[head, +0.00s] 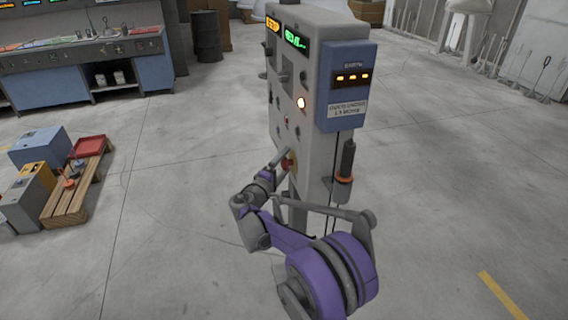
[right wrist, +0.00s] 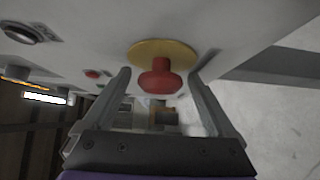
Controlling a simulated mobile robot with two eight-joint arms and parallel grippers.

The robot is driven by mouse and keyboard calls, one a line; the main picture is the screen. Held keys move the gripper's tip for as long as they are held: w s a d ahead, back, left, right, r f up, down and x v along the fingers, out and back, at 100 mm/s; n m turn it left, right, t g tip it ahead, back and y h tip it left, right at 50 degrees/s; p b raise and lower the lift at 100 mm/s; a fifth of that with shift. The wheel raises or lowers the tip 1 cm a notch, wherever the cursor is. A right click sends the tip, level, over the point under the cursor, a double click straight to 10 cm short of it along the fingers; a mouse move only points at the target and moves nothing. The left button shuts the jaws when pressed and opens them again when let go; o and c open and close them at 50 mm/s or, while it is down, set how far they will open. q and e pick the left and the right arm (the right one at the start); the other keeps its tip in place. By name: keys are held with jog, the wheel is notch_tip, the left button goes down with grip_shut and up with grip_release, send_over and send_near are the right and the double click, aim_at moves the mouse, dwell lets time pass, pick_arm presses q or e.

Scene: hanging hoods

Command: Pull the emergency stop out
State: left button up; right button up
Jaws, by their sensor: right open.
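The emergency stop (right wrist: 161,80) is a red mushroom button on a round yellow plate (right wrist: 150,52), set in the grey panel face. In the right wrist view it sits between the two fingers of my right gripper (right wrist: 162,85), which is open around it. I cannot tell whether the fingers touch it. In the head view my right gripper (head: 285,160) reaches the lower part of the grey control cabinet (head: 310,140), where the button (head: 288,163) is small and partly hidden by the gripper. My left gripper is not in view.
A blue box (head: 345,90) with lit indicators is mounted on the cabinet's right side, above a hanging dark handle (head: 346,160). Other buttons (right wrist: 22,32) are on the panel near the stop. A wooden pallet (head: 75,190) with boxes lies at left.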

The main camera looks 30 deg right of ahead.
jog(key=shift+c, duration=0.2)
grip_shut()
dwell(0.3)
